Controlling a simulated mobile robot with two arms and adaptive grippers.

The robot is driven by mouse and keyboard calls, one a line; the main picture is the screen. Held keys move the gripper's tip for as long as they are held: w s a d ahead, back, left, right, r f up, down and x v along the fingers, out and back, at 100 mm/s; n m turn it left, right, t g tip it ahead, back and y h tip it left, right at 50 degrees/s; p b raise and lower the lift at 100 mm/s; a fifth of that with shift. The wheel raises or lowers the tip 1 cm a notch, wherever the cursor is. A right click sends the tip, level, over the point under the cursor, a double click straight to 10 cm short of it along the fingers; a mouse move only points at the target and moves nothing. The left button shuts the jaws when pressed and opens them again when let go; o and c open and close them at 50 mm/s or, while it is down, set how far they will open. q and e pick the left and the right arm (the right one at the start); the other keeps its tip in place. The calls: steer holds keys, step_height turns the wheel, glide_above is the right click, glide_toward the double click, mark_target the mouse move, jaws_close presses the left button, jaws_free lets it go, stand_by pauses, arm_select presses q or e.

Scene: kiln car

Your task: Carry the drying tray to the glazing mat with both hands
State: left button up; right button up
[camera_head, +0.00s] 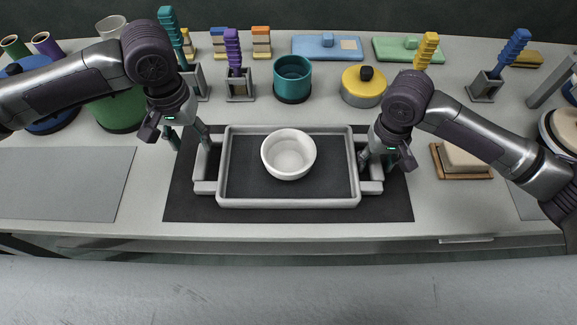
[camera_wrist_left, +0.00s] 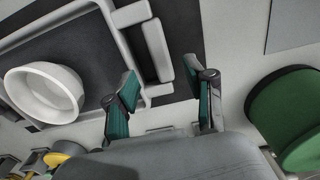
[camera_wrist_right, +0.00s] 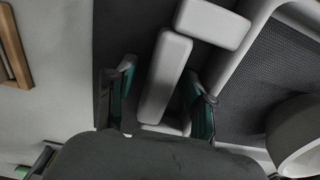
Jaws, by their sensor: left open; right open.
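The drying tray (camera_head: 288,203) is light grey with a dark inside and a bar handle at each end. It lies on a dark mat (camera_head: 180,208), and a white bowl (camera_head: 289,155) stands inside it. I cannot tell which mat is the glazing mat. My left gripper (camera_head: 188,142) is open near the back of the left handle; the left wrist view shows that handle (camera_wrist_left: 157,50) between and beyond the fingers. My right gripper (camera_head: 384,164) is open at the right handle, with the handle bar (camera_wrist_right: 164,80) between its fingers in the right wrist view. Contact cannot be told.
A grey mat (camera_head: 60,185) lies at the left, free of objects. A pale block on a wooden board (camera_head: 462,160) is right of the right gripper. A teal pot (camera_head: 292,78) and a yellow lidded jar (camera_head: 363,88) stand behind the tray. A green round container (camera_head: 120,110) is near the left arm.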

steer(key=shift+r, duration=0.15)
arm_select(q)
step_height(320, 180, up, 4)
steer(key=shift+f, duration=0.1)
arm_select(e)
step_height(320, 180, up, 12)
steer(key=shift+f, duration=0.2)
stand_by(0.6)
